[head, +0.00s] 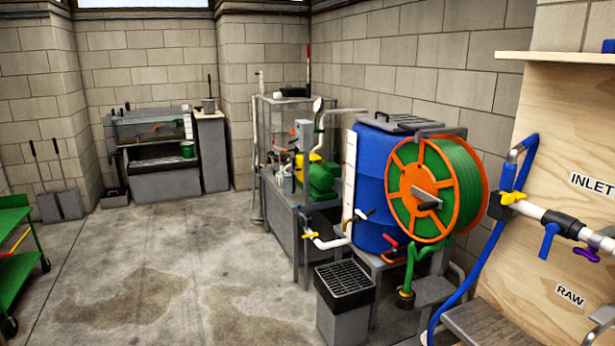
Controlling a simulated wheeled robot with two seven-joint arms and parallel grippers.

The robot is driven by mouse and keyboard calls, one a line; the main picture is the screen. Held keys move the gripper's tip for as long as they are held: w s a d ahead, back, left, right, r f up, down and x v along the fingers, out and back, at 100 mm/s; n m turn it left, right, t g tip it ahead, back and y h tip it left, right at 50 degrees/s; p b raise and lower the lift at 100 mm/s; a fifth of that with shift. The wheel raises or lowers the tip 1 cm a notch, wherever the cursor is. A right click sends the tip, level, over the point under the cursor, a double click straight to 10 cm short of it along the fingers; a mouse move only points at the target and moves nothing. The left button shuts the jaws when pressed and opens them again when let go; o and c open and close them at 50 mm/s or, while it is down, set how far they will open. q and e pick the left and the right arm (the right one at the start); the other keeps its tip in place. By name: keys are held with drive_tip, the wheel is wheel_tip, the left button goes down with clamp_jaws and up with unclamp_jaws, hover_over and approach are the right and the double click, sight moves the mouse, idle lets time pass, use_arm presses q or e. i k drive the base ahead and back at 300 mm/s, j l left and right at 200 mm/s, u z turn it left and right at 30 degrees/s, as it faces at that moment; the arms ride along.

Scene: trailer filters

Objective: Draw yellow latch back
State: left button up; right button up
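A yellow latch (513,198) sits on a dark coupling at the right, where a blue hose (487,262) meets a white pipe (530,209). The pipe runs right across a plywood panel (545,110), below the INLET label (592,184). The latch is too small to tell its exact position. Another yellow handle (311,234) is on a low white pipe left of the blue tank (370,180). Neither of my grippers shows in the head view.
A blue valve handle (549,240) and a purple one (586,254) hang beside the coupling. An orange and green hose reel (437,188) stands to its left. A grey slatted bin (345,300) is in front. The concrete floor (150,260) at left is mostly clear.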

sight(507, 198)
drive_tip(key=z, duration=1.25)
